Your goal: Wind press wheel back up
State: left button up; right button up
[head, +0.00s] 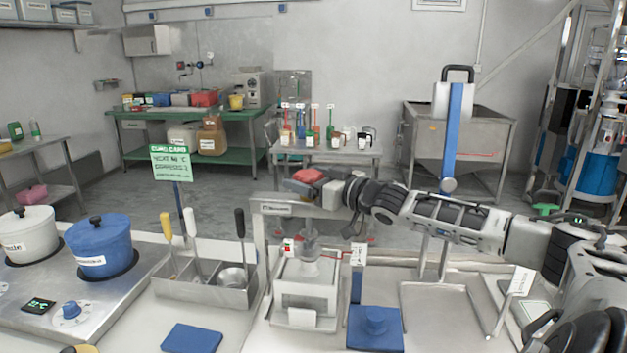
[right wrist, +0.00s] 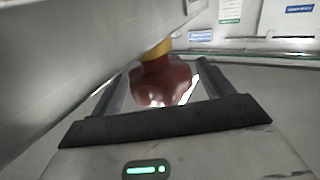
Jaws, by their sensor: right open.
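The press (head: 262,235) is a metal frame with a crossbeam on the counter. A red wheel (head: 308,175) sits on top of it. In the right wrist view the red wheel (right wrist: 165,82) shows as a dark red lobed knob below a yellow collar, between my two fingers. My right gripper (head: 306,184) reaches in from the right at the wheel and is open. I cannot tell whether the fingers touch it. Below the beam, a spindle goes down to a white box-like press body (head: 305,292).
A utensil tray (head: 205,290), a blue pad (head: 192,338) and a hotplate with a blue pot (head: 98,247) and a white pot (head: 28,240) lie left. A tall blue-handled stand (head: 452,140) rises behind my right arm.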

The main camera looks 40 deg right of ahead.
jog(key=shift+s+d+f, duration=0.1)
jog(key=shift+s+f, duration=0.15)
jog(key=shift+s, duration=0.15)
jog(key=shift+s+d+b, duration=0.1)
jog(key=shift+s+b, duration=0.3)
jog(key=shift+s, duration=0.1)
jog(key=shift+s+r, duration=0.1)
jog(key=shift+s, duration=0.55)
jog(key=s+d, duration=0.1)
jog(key=s, duration=1.1)
jog(key=shift+s+d+r+p, duration=0.15)
jog(key=shift+s+d+p, duration=0.2)
jog(key=shift+p, duration=0.05)
